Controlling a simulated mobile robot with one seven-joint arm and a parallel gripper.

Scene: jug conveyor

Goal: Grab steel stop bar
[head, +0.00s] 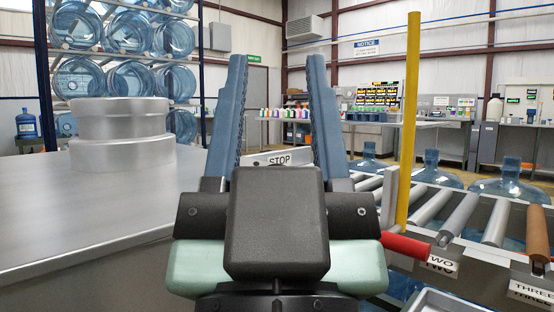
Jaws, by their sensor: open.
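The steel stop bar (280,158) shows in the head view as a pale plate lettered STOP. It appears in the gap between my gripper's fingers, beyond the palm. My gripper (280,75) is open, its two blue-grey fingers pointing away and spread on either side of the bar. Part of the bar is hidden behind the fingers and the dark palm. I cannot tell how far the bar lies from the fingertips or whether it touches them.
A roller conveyor (468,213) with blue jugs (510,182) runs along the right. A yellow post (408,110) and a red handle (405,246) stand just right of my gripper. A steel surface with a stepped round piece (120,132) fills the left. A jug rack (125,50) stands behind.

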